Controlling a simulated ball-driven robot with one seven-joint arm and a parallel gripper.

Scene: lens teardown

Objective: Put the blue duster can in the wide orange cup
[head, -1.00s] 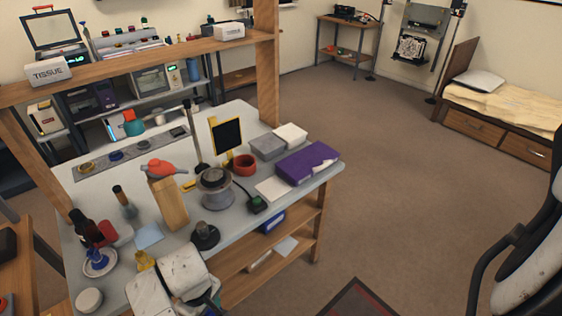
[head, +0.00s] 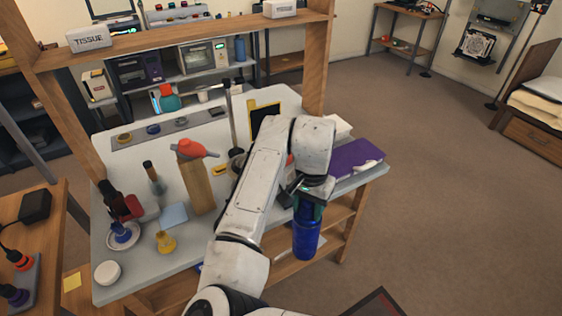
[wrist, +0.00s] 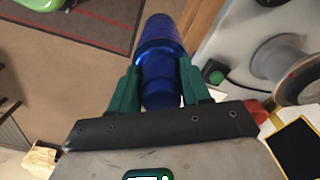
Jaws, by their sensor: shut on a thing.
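My gripper (head: 306,196) is shut on the blue duster can (head: 306,238), which hangs upright below it just off the front edge of the workbench. In the wrist view, the can (wrist: 162,50) sits between the green fingers of my gripper (wrist: 160,80). The wide orange cup (head: 290,159) is on the bench behind my arm. My arm hides nearly all of it. A small orange-red part of the cup (wrist: 258,111) shows beside my gripper in the wrist view.
The bench (head: 115,245) has a tall wooden block (head: 198,188), a yellow-framed dark panel (head: 264,114), a purple box (head: 352,158) and a round grey spool (wrist: 295,75). A wooden shelf post (head: 318,65) rises at the back. Open floor (head: 450,220) lies to the right.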

